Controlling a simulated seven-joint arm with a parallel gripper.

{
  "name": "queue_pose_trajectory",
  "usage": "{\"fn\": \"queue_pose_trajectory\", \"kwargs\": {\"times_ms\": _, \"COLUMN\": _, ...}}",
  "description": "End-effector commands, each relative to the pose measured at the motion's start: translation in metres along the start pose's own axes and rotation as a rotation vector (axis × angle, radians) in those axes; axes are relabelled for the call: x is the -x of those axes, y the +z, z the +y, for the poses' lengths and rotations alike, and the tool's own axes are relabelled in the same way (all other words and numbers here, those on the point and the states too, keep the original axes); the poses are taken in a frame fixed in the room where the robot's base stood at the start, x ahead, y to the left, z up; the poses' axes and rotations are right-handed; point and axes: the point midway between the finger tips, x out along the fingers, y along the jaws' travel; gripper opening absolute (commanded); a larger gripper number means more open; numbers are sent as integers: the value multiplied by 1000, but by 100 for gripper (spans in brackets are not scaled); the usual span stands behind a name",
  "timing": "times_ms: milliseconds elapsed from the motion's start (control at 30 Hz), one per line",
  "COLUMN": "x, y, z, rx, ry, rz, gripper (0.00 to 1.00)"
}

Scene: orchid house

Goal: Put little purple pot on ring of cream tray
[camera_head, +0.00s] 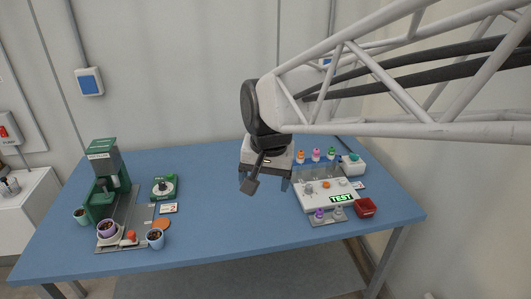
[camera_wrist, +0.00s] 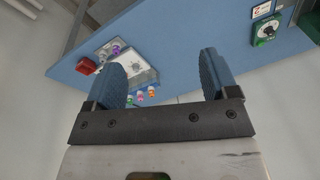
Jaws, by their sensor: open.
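A little purple pot (camera_head: 319,214) stands on a grey strip at the front of the cream tray (camera_head: 310,203), at the right of the table. The pot also shows in the wrist view (camera_wrist: 116,49). A bigger purple pot (camera_head: 107,229) with dark filling stands at the left on a pale saucer. My gripper (camera_head: 267,184) is open and empty above the table, left of the cream tray.
A grey pot (camera_head: 339,212) is right beside the little purple pot. A red bin (camera_head: 365,208) is to its right. Several coloured bottles (camera_head: 316,154) stand behind the tray. A green machine (camera_head: 104,180) and a blue pot (camera_head: 155,238) are at left. The table's middle is clear.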

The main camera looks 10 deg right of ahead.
Motion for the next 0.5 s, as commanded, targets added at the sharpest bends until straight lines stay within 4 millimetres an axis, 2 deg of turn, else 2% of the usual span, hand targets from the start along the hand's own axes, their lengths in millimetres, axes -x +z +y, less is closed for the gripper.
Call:
{"fn": "queue_pose_trajectory", "kwargs": {"times_ms": 33, "x": 3, "y": 10, "z": 16, "rx": 23, "ry": 2, "rz": 11, "gripper": 80}}
{"fn": "queue_pose_trajectory", "kwargs": {"times_ms": 100, "x": 5, "y": 22, "z": 34, "rx": 65, "ry": 7, "rz": 21, "gripper": 80}}
{"fn": "queue_pose_trajectory", "kwargs": {"times_ms": 300, "x": 7, "y": 61, "z": 81, "rx": 185, "ry": 27, "rz": 49, "gripper": 80}}
{"fn": "queue_pose_trajectory", "kwargs": {"times_ms": 500, "x": 3, "y": 90, "z": 111, "rx": 272, "ry": 46, "rz": 64, "gripper": 80}}
